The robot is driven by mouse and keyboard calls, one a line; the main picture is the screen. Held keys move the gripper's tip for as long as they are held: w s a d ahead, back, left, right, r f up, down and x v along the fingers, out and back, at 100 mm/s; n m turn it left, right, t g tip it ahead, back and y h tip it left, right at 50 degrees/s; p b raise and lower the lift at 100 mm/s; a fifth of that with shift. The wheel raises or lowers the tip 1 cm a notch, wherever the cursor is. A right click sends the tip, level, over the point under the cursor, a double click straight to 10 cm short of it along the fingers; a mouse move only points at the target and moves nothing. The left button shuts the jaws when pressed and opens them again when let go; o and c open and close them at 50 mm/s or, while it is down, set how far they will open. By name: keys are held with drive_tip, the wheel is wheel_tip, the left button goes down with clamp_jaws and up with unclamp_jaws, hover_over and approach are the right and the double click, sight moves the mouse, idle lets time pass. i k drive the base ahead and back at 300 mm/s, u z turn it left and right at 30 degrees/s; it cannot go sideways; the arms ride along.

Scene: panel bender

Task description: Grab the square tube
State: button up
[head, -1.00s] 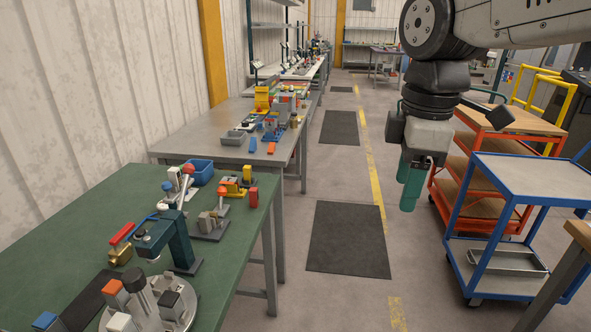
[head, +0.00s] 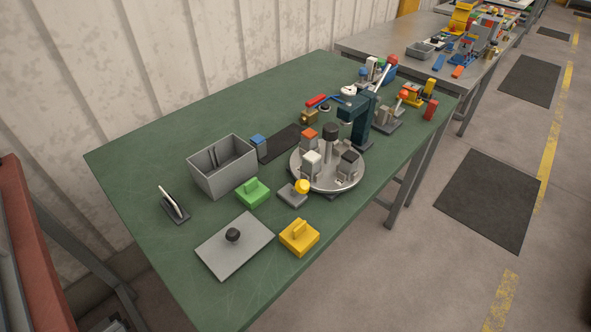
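I cannot pick out a square tube for certain in the head view. A grey open bin (head: 222,180) stands on the green table (head: 150,160), with a thin upright dark shape inside it; most of its floor is hidden by its front wall. A round metal turntable (head: 328,183) carries several blocks with orange, white and black tops around a central post. My gripper is not in view.
A green block with a handle (head: 253,193), a yellow one (head: 299,238), a flat grey plate with a black knob (head: 235,247) and a small stand (head: 173,205) lie near the front. A teal press (head: 361,121) stands behind the turntable.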

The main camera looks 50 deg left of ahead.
sight(312, 170)
drive_tip(key=u, duration=1.65)
